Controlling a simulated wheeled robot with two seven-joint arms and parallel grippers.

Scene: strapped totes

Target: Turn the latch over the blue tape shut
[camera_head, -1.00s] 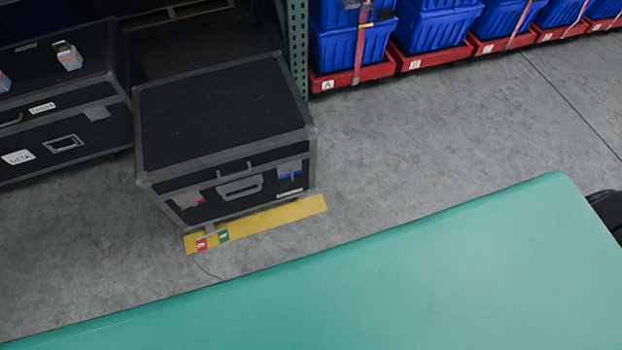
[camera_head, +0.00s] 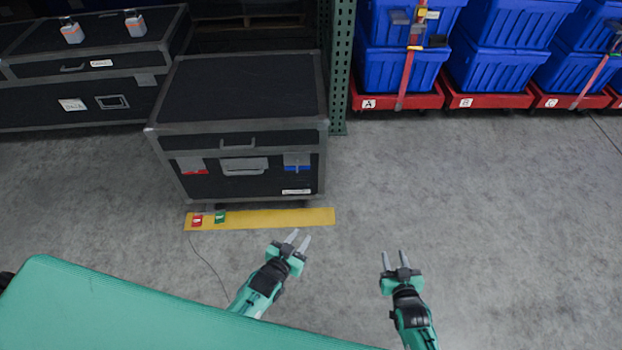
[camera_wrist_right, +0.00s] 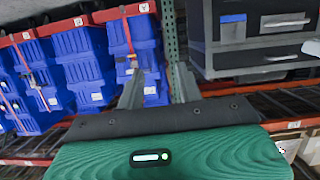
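The black case (camera_head: 239,137) with grey edges stands on the floor left of centre in the head view. On its front right is a grey latch (camera_head: 297,159) with blue tape (camera_head: 298,168) showing at its lower edge. The blue tape (camera_wrist_right: 233,18) and latch (camera_wrist_right: 233,32) also show in the right wrist view. Whether the latch is turned shut is too small to tell. My left gripper (camera_head: 298,241) is open and empty, in front of the case and below the yellow strip. My right gripper (camera_head: 395,261) is open and empty, further right over bare floor.
A second latch (camera_head: 192,164) with red tape is on the case's left front, and a handle (camera_head: 244,166) is between them. A yellow floor strip (camera_head: 275,218) lies in front. A green post (camera_head: 340,75) and blue totes (camera_head: 402,67) on red dollies stand right.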

